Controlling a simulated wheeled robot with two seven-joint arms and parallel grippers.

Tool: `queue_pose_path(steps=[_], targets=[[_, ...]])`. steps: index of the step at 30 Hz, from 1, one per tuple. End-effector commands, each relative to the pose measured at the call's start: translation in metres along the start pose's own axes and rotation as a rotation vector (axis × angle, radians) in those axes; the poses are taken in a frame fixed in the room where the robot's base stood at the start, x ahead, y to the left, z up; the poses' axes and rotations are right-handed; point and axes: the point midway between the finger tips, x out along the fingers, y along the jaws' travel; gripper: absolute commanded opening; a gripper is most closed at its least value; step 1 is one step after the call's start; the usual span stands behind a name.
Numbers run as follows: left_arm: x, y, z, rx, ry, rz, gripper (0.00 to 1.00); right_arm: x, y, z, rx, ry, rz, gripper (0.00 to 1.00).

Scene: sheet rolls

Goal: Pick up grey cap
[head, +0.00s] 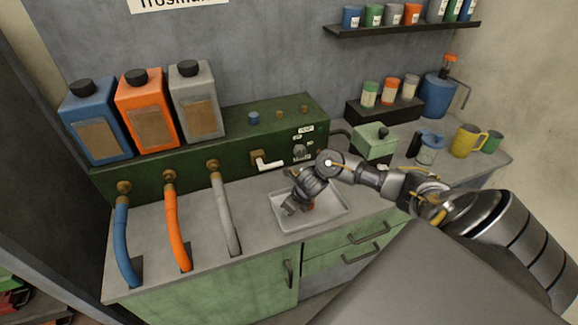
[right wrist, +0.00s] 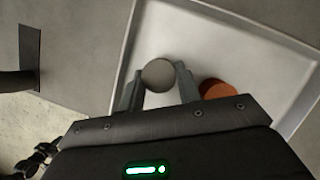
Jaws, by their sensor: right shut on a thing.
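The grey cap (right wrist: 159,74) is a round disc in the right wrist view, at the fingertips of my right gripper (right wrist: 158,88). The gripper is shut on it, with one finger on each side. In the head view my right gripper (head: 290,208) reaches down into a white tray (head: 330,212) on the counter, and it hides the cap there. An orange-brown cap (right wrist: 218,90) lies in the tray just right of the fingers. My left gripper is in neither view.
A green machine box (head: 230,145) with blue, orange and grey hoses stands behind the tray. Blue, orange and grey jugs (head: 200,105) stand on it. A green box (head: 374,142), a blue-and-white jar (head: 428,150) and a yellow mug (head: 467,140) are at the right.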

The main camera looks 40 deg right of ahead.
Motion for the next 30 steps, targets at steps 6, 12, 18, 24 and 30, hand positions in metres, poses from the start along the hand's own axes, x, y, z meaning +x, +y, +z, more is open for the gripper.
queue_pose_path(steps=[6,12,18,24,30], targets=[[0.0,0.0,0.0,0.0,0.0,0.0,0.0,0.0,0.0,0.0,0.0,0.0,0.0,0.12],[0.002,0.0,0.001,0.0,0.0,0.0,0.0,-0.004,0.0,0.002,-0.001,-0.001,0.0,0.12],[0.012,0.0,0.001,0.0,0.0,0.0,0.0,-0.029,-0.001,0.014,-0.004,-0.007,-0.002,0.12],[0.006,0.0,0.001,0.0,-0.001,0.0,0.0,-0.084,0.014,-0.002,-0.009,-0.004,-0.003,0.12],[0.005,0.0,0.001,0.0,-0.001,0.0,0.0,-0.126,0.033,-0.028,-0.009,-0.001,-0.002,0.12]])
